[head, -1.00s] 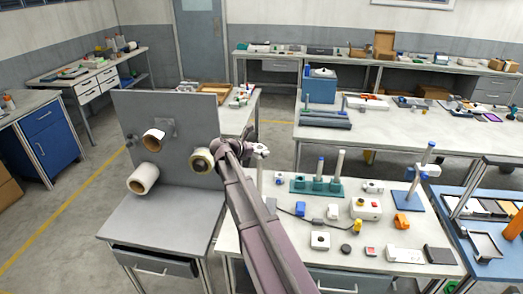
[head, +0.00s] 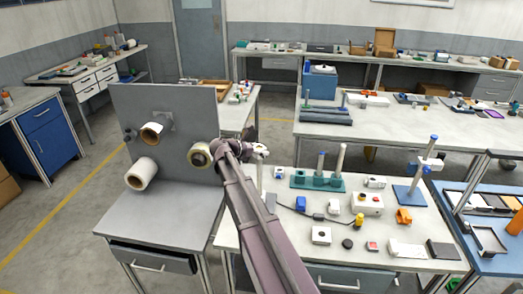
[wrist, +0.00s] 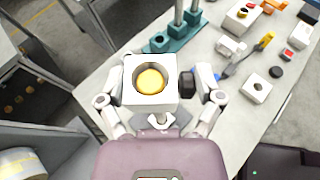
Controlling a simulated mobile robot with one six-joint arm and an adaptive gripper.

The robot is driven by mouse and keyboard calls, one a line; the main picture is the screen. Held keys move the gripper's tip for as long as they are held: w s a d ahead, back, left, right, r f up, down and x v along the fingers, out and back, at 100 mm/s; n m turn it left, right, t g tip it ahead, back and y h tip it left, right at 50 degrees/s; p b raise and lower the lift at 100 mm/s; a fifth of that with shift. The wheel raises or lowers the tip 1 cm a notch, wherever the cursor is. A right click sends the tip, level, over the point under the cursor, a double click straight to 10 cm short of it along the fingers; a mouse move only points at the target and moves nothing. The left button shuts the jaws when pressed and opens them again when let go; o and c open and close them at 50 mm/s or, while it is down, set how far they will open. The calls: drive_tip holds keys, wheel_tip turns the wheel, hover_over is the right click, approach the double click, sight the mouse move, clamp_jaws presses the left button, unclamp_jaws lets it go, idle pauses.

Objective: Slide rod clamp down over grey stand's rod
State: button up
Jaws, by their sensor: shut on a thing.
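The rod clamp (wrist: 133,93) is a white square block with a round hole and a black knob (wrist: 187,84) on its right. My gripper (wrist: 158,96) is shut on it, with one finger on each side. A yellow-orange round face shows inside the hole, apparently a rod's top end, with a dark gap around it. In the head view my gripper (head: 257,150) is at the bench's far left, small and partly behind my arm. A thin pale upright (head: 260,172) shows just below it, likely the grey stand's rod. The stand's base is hidden.
A teal base with upright rods (head: 334,183) stands close right of my gripper. A blue stand (head: 408,195) with a tall rod is farther right. A grey panel (head: 175,105) with film rolls stands close on the left. Small boxes and switches cover the bench front.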

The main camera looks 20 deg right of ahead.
drive_tip(key=shift+f+b, duration=0.6)
drive_tip(key=shift+f, duration=0.15)
drive_tip(key=shift+f, duration=0.15)
drive_tip(key=b, duration=0.5)
hover_over(260, 190)
drive_tip(key=shift+w+d+f, duration=0.1)
drive_tip(key=shift+f, duration=1.1)
drive_tip(key=shift+w+f, duration=0.1)
drive_tip(key=shift+f, duration=1.05)
drive_tip(key=shift+f, duration=0.1)
drive_tip(key=shift+f+b, duration=2.4)
drive_tip(key=shift+b, duration=0.15)
drive_tip(key=shift+f, duration=0.15)
drive_tip(key=shift+f+b, duration=2.35)
drive_tip(key=shift+b, duration=0.15)
drive_tip(key=shift+f, duration=0.2)
drive_tip(key=shift+f+b, duration=2.25)
drive_tip(key=shift+b, duration=0.2)
